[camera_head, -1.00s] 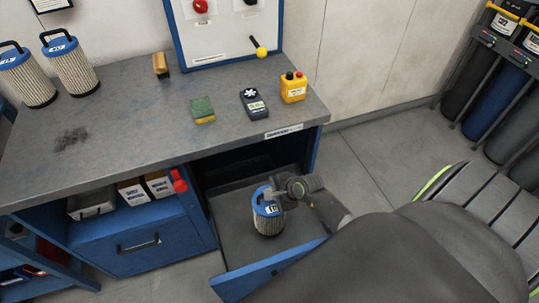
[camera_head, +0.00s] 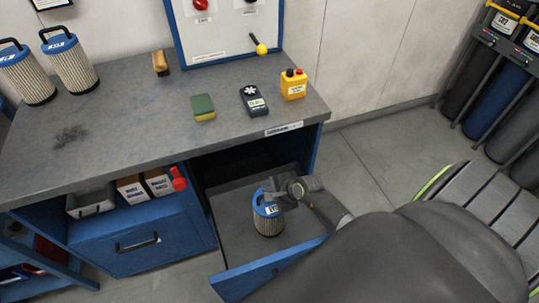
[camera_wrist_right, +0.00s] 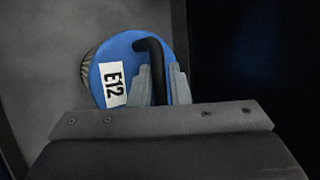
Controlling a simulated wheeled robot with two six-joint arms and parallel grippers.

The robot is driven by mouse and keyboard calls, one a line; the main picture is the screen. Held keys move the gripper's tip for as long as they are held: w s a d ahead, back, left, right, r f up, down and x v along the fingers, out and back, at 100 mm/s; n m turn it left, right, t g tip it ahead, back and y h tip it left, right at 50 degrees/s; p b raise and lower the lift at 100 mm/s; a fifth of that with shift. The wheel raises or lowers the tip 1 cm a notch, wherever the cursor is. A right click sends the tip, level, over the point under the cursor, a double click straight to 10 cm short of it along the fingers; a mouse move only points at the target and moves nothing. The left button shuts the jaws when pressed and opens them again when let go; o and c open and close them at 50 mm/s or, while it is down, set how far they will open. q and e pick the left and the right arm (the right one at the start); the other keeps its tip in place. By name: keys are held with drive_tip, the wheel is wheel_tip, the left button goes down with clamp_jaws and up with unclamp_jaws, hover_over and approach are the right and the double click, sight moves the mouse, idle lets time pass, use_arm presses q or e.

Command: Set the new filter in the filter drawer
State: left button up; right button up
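A pleated filter (camera_head: 268,222) with a blue top, a black handle and a white label stands upright within the pulled-out filter drawer (camera_head: 235,225), near its middle. I cannot tell whether its base rests on the drawer floor. My right gripper (camera_head: 277,194) is at its top. The right wrist view shows the blue top (camera_wrist_right: 112,62) with the label "E12". There the gripper's fingers (camera_wrist_right: 160,85) lie close on both sides of the black handle and look shut on it. My left gripper is not in view.
Two similar filters (camera_head: 25,76) (camera_head: 70,62) stand at the bench's back left. The grey bench (camera_head: 150,115) also holds a sponge (camera_head: 203,107), a dark meter (camera_head: 253,100), a yellow button box (camera_head: 293,84) and a brush (camera_head: 160,63). The bench top overhangs the drawer's back part.

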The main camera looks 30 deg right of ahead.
drive_tip(key=o, duration=0.3)
drive_tip(key=shift+s+a+f, duration=0.1)
drive_tip(key=shift+s+f, duration=0.1)
drive_tip(key=shift+f, duration=0.1)
drive_tip(key=shift+r, duration=0.1)
drive_tip(key=shift+w+r+p, duration=0.1)
drive_tip(key=shift+r+p, duration=0.55)
drive_tip(key=shift+p, duration=0.1)
drive_tip(key=shift+s+d+r, duration=0.15)
drive_tip(key=shift+s+d, duration=0.05)
drive_tip(key=shift+d, duration=0.05)
drive_tip(key=b+v, duration=0.1)
drive_tip(key=v, duration=1)
drive_tip(key=shift+r, duration=0.2)
